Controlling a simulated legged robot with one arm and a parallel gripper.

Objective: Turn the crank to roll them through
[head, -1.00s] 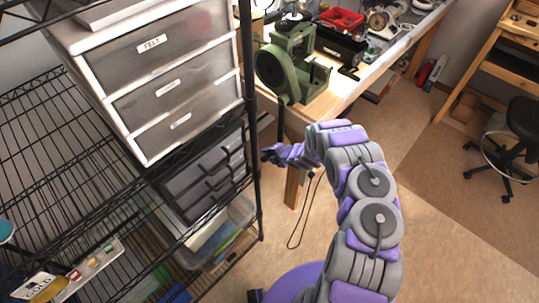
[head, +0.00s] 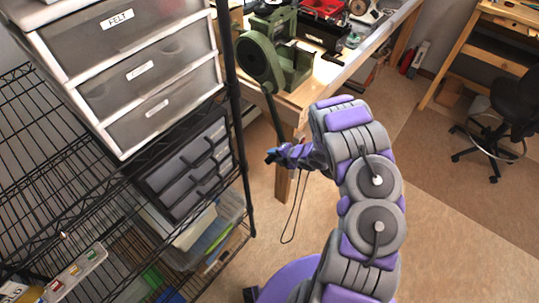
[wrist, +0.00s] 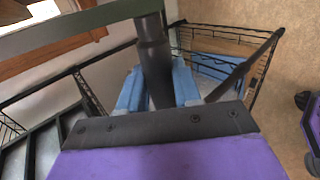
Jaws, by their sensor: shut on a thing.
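A green rolling mill (head: 290,65) stands at the near end of the wooden workbench. Its dark crank arm (head: 271,112) hangs down from the round hub on its left side, tilted with the lower end to the right. My gripper (head: 274,156) is at the lower end of the crank, below the bench edge. In the wrist view, the dark round crank handle (wrist: 154,60) stands between the blue fingers of my gripper (wrist: 158,88), which are shut on it. In the head view the fingers partly hide the handle's end.
A black wire rack (head: 240,130) with a white drawer unit (head: 140,75) stands close on the left. The workbench (head: 330,75) carries a red tray (head: 322,8) and tools. A stool (head: 505,110) is at the right. Open floor lies right of my arm.

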